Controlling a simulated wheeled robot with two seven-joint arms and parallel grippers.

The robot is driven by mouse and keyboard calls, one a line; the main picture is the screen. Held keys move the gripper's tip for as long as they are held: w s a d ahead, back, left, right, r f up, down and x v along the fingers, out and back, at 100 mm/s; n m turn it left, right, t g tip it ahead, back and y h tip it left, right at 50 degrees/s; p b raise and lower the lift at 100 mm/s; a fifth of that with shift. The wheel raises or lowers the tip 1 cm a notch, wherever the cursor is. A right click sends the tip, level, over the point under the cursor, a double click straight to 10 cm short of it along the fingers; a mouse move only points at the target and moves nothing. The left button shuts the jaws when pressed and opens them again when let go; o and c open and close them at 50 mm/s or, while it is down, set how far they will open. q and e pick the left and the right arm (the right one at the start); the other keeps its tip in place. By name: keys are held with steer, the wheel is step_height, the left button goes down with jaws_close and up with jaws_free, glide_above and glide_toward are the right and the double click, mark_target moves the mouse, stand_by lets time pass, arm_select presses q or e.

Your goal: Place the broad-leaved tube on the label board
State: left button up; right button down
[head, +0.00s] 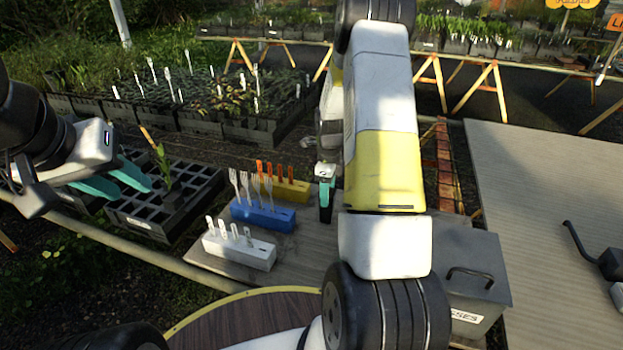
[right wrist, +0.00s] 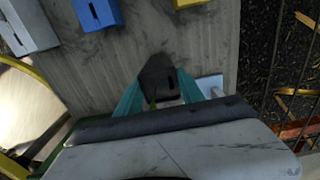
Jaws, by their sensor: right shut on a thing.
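My right gripper (right wrist: 158,97) is shut on a black tube (right wrist: 157,76), seen in the right wrist view between the teal fingers. A thin bit of green shows by the tube; its leaf shape is hidden. In the head view the right gripper (head: 325,196) is over the grey bench, partly hidden by my arm. A pale flat piece (right wrist: 210,85) beside the tube may be the label board; I cannot tell. My left gripper (head: 112,183) is open and empty, at the black cell tray (head: 140,222). A broad-leaved plant (head: 163,165) stands in that tray, right of the left fingers.
White (head: 238,250), blue (head: 262,214) and yellow (head: 285,188) blocks holding labels stand on the bench left of the right gripper. A grey lidded box (head: 475,275) stands to the right. A wooden table (head: 550,180) is further right. My right arm blocks the centre.

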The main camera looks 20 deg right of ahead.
steer(key=c, duration=0.7)
jaws_free()
steer(key=shift+f, duration=0.1)
steer(key=s+a+r+n+t, duration=0.1)
steer(key=s+a+r+n, duration=0.15)
steer(key=r, duration=0.75)
steer(key=s+a+r+n+t, duration=0.1)
steer(key=r+n, duration=0.2)
steer(key=r, duration=0.7)
steer(key=shift+s+a+r+n+t+y, duration=0.35)
steer(key=shift+s+a+r+n+t, duration=0.35)
steer(key=shift+s+a+r+n, duration=2)
steer(key=shift+s+a+r+n+t+y, duration=0.4)
steer(key=shift+s+a+r+n+t, duration=0.6)
steer(key=shift+s+n, duration=3.35)
steer(key=shift+s+a+r+n+t+y, duration=0.4)
steer(key=shift+s+a+r+n, duration=1.5)
steer(key=shift+s+n, duration=1.6)
steer(key=shift+s+d+r+m, duration=0.25)
steer(key=shift+d+r+m, duration=0.05)
steer(key=shift+d+r, duration=0.05)
